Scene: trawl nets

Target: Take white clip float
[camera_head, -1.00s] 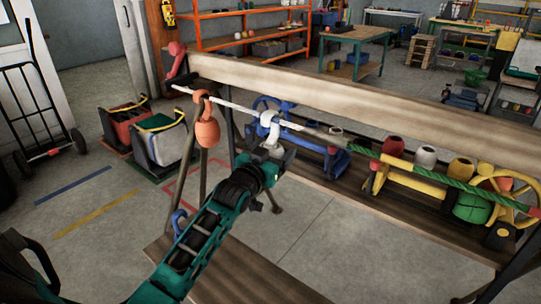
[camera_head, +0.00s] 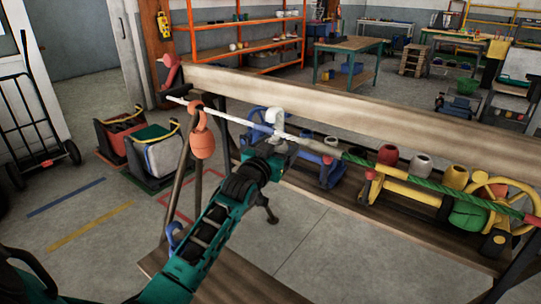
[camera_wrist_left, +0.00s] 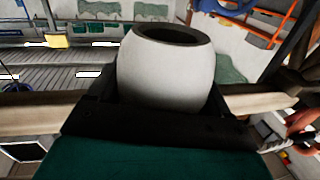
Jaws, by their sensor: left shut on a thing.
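The white clip float (camera_head: 274,117) is at the white section of the rope (camera_head: 230,117), left of the middle in the head view. My left gripper (camera_head: 277,141) is shut on it. In the left wrist view the float's rounded white body (camera_wrist_left: 165,72), with a dark opening at its top, sits between the two dark fingers. I cannot tell whether its clip is still around the rope. My right gripper is not in view.
An orange clip float (camera_head: 202,144) hangs from the rope to the left. A wooden beam (camera_head: 350,108) runs behind the rope. Several coloured floats and a yellow wheeled frame (camera_head: 420,188) are at the right. A wooden bench top (camera_head: 240,275) lies below my arm.

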